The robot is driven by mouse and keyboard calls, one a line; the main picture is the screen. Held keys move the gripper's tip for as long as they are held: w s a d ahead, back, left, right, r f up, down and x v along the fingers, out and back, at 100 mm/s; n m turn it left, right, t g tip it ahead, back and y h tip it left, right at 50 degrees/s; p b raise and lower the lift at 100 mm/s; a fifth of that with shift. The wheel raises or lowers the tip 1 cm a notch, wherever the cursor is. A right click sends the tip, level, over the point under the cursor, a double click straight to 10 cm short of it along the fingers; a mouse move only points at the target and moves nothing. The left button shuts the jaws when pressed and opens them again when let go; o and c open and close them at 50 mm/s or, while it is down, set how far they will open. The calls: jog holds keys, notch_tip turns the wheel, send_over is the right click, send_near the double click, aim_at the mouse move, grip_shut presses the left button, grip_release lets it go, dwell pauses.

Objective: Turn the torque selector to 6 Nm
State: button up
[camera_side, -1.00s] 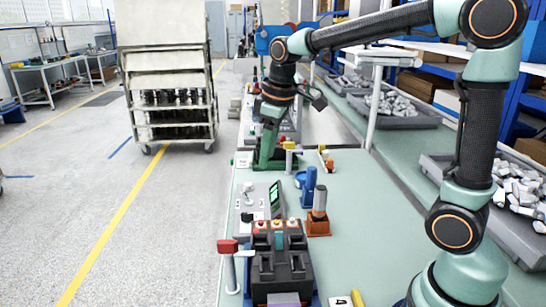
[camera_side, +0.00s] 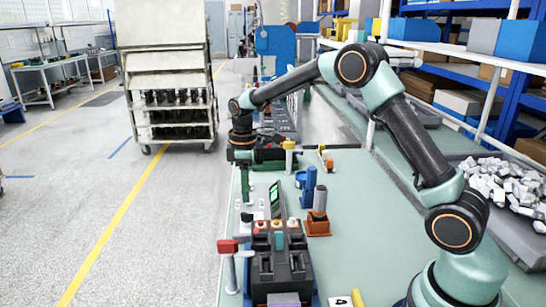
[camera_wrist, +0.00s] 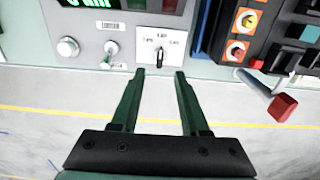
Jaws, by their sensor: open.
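The torque selector (camera_wrist: 160,56) is a small dark pointer knob on a white plate (camera_wrist: 183,45) with small printed labels. Its pointer looks roughly upright in the wrist view; the labels are too small to read surely. My gripper (camera_wrist: 152,73) has two green fingers, open and apart, with nothing between them. In the wrist view the fingertips lie just below the plate, left and right of the knob's lower end; I cannot tell the height gap. In the side view my gripper (camera_side: 244,196) points down over the panel, and the knob cannot be made out there.
The panel also carries a silver knob (camera_wrist: 68,47), a small metal switch (camera_wrist: 111,48) and a green-lit display (camera_side: 275,199). A black breaker block (camera_side: 280,260) and a red-handled lever (camera_side: 228,247) stand nearer the side camera. Blue (camera_side: 308,187) and orange (camera_side: 318,224) fixtures stand to the right.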

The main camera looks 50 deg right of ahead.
aim_at(247, 213)
notch_tip(247, 213, down, 8)
jog(key=shift+r, duration=0.2)
grip_shut()
